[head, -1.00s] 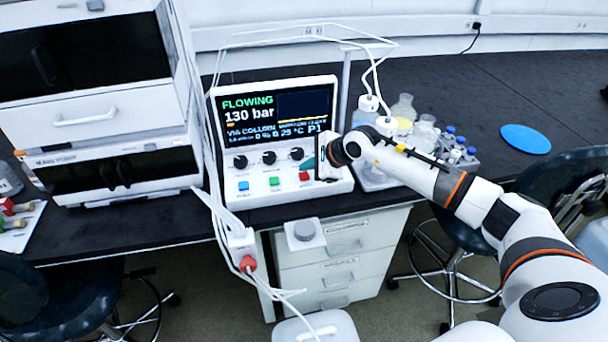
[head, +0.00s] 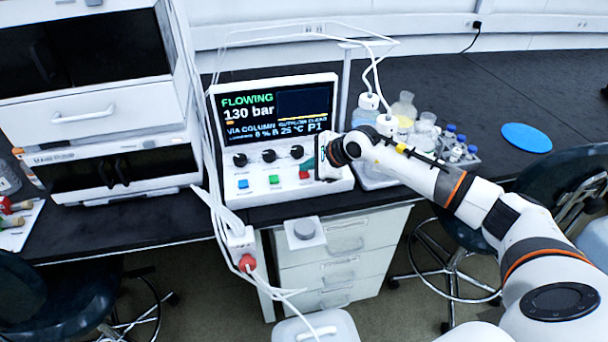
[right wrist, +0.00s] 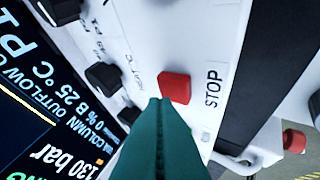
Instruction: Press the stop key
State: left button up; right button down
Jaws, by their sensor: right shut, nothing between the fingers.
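The red stop key (head: 304,175) is on the sloped front panel of the white control unit (head: 330,182), right of a green and a blue key. My right gripper (head: 309,163) is at the panel's right end, close to the red key. Its teal fingers (right wrist: 159,104) are shut together and empty. Their tips appear just beside the key's edge in the wrist view; I cannot tell whether they touch it. My left gripper is not in view.
The unit's screen (head: 275,116) reads FLOWING, 130 bar. Black knobs (head: 269,157) sit above the keys. Bottles (head: 403,110) and a tray of vials stand to the right. White tubing (head: 215,150) runs along the left. The dark bench is clear farther right, around a blue disc (head: 526,138).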

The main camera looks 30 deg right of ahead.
aim_at(308, 176)
jog(key=shift+f+b, duration=0.5)
jog(key=shift+f, duration=0.1)
dwell(0.7)
jog(key=shift+r, duration=0.1)
jog(key=shift+r+p, duration=0.5)
jog(key=shift+r, duration=0.3)
jog(key=shift+r+p, duration=1.4)
jog(key=shift+r, duration=1.2)
jog(key=shift+f, duration=0.1)
